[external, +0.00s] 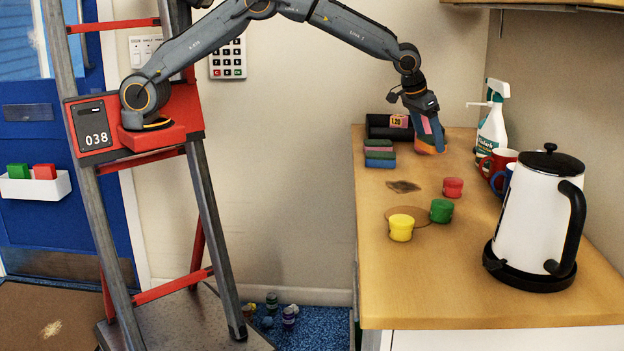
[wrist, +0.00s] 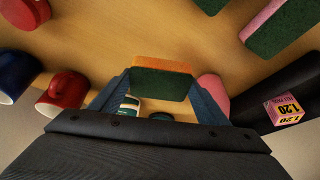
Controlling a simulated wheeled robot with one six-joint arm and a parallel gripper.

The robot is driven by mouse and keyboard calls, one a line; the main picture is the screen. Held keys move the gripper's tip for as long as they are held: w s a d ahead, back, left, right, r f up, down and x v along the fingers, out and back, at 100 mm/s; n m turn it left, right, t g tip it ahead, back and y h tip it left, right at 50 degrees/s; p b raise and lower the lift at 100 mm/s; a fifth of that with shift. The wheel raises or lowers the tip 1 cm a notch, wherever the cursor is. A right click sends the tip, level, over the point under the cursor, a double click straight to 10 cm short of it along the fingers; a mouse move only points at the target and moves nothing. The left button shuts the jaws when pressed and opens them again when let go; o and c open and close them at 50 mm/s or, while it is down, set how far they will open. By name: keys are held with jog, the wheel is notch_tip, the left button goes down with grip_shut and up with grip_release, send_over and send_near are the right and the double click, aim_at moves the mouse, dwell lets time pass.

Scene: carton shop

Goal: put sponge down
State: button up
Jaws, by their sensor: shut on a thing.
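My gripper (external: 429,128) points down over the back of the wooden counter and is shut on an orange and green sponge (wrist: 162,84). In the wrist view the sponge sits between the two fingertips, its orange edge up and its dark green face towards the camera. In the external view only an orange part of the sponge (external: 428,149) shows below the fingers, close to the counter top. I cannot tell whether it touches the counter. A stack of sponges (external: 379,153) in green, pink and blue stands just left of my gripper.
A spray bottle (external: 492,132), a red mug (external: 497,162), a blue mug (external: 505,180) and a white kettle (external: 532,215) stand along the right. Red (external: 453,187), green (external: 441,210) and yellow (external: 401,228) pots stand mid-counter. The front is clear.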

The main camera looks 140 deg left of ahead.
aim_at(428, 150)
jog(key=shift+f+p, duration=0.65)
jog(key=shift+f, duration=1.7)
jog(key=shift+f, duration=0.2)
jog(key=o, duration=1)
jog(key=shift+r, duration=0.1)
jog(key=shift+r, duration=0.45)
jog(key=b+v, duration=0.3)
jog(key=v, duration=0.8)
jog(key=shift+d, duration=0.25)
jog(key=shift+s+r, duration=0.1)
